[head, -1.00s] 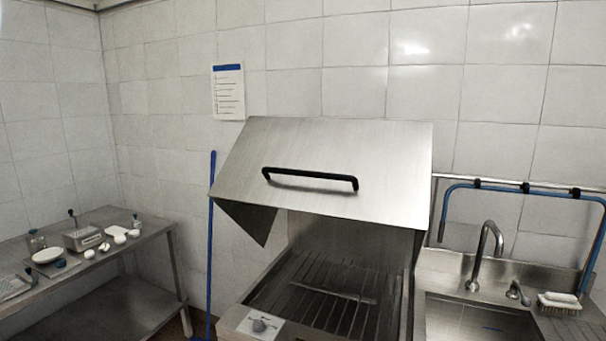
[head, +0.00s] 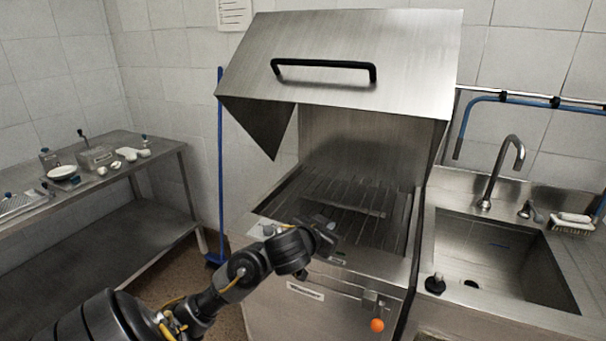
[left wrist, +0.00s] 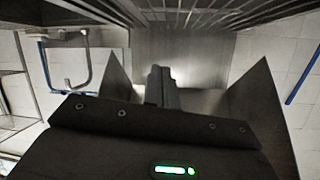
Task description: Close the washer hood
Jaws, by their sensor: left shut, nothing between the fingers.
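The washer hood (head: 340,50) is a tilted steel cover, raised open above the washer (head: 330,292), with a black bar handle (head: 323,64) across its front. In the left wrist view, which looks upside down, the hood's steel sides (left wrist: 262,105) flank my gripper. My left gripper (head: 318,236) is over the front edge of the slatted washer bed, below and in front of the hood, apart from the handle. In the left wrist view its fingers (left wrist: 160,85) are together with nothing between them. My right gripper does not show.
A steel sink (head: 500,262) with a tap (head: 503,165) is right of the washer. A steel table (head: 150,160) with dishes is at the left. A blue pole (head: 220,160) stands between table and washer. An orange knob (head: 377,325) is on the washer's front.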

